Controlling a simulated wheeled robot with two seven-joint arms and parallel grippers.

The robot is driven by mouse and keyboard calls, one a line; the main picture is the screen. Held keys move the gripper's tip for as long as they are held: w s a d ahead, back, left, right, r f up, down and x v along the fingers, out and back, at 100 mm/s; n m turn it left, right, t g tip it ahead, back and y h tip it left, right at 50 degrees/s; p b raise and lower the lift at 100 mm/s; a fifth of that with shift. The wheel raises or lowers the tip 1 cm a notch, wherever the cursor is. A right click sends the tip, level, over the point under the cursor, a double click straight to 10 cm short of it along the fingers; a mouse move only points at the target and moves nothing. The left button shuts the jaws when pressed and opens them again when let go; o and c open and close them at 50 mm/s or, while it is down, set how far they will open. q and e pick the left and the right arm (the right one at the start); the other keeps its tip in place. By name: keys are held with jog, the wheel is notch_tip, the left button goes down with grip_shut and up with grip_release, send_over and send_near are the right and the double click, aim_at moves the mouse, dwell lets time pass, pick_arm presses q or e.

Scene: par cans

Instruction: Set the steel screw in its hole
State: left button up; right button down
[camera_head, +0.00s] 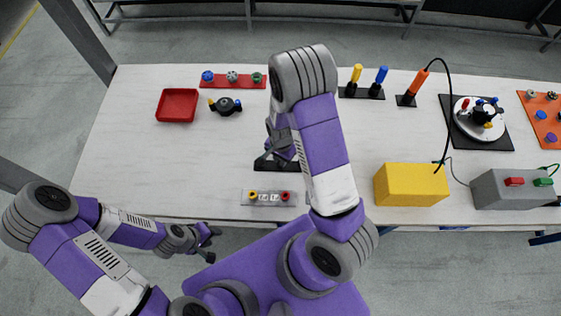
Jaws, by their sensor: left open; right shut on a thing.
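My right gripper (272,152) is low over a black plate (290,167) near the middle of the table. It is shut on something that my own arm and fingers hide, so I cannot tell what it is. A grey, steel-looking knob (232,76) sits between a blue and a green one on a red strip (252,82) at the back left. It may be a screw head, but it is too small to be sure. I cannot make out an empty hole. My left gripper (213,238) is open and empty, in front of the table's front edge.
A red tray (178,105) and a small black part (226,104) stand back left. A button panel (268,197) lies at the front. Yellow (411,185) and grey (512,188) boxes, upright drivers (381,76), a white disc (465,120) and an orange plate (545,122) fill the right.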

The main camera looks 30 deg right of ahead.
jog(key=shift+r+p, duration=2.5)
jog(key=shift+r, duration=0.45)
